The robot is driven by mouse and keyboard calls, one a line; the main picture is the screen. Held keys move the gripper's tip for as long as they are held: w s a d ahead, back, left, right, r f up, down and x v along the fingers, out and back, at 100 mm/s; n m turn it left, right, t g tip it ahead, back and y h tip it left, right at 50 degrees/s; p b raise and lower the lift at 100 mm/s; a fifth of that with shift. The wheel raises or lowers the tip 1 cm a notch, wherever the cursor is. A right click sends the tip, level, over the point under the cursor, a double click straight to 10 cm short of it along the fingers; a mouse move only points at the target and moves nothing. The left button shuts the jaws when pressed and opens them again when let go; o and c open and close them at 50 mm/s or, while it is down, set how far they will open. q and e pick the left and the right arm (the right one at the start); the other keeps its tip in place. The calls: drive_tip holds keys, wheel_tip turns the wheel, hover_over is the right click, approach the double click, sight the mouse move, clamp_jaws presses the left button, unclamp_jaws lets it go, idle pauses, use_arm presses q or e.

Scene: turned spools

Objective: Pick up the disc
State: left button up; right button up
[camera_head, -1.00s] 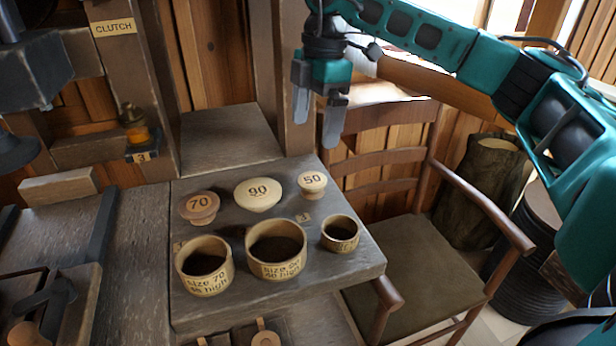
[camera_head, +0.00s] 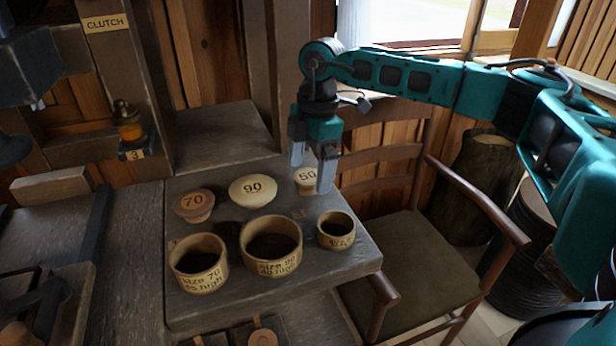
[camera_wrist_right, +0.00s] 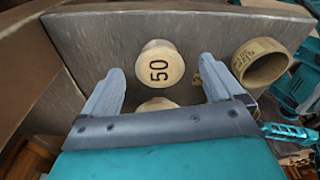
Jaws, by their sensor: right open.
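Three turned wooden spools with round disc tops stand on the grey wooden board: a brown one marked 70 (camera_head: 194,204), a wide pale one marked 90 (camera_head: 253,190) and a small pale one marked 50 (camera_head: 306,177). My right gripper (camera_head: 312,179) points down at the 50 spool and partly covers it. In the right wrist view the fingers (camera_wrist_right: 160,88) are apart and empty, with the 50 spool (camera_wrist_right: 159,66) showing between them, not gripped. Part of another pale round thing shows behind the gripper bar. My left gripper is not in view.
In front of the spools stand three open cups: size 70 (camera_head: 199,264), size 90 (camera_head: 271,247) and a smaller one (camera_head: 336,230), also in the right wrist view (camera_wrist_right: 260,63). A wooden chair (camera_head: 420,260) stands right of the board; a post rises behind.

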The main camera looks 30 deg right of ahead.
sight(310, 176)
drive_tip(key=c, duration=1.1)
wheel_tip(310, 176, up, 20)
drive_tip(key=p, duration=0.1)
drive_tip(key=shift+p, duration=0.35)
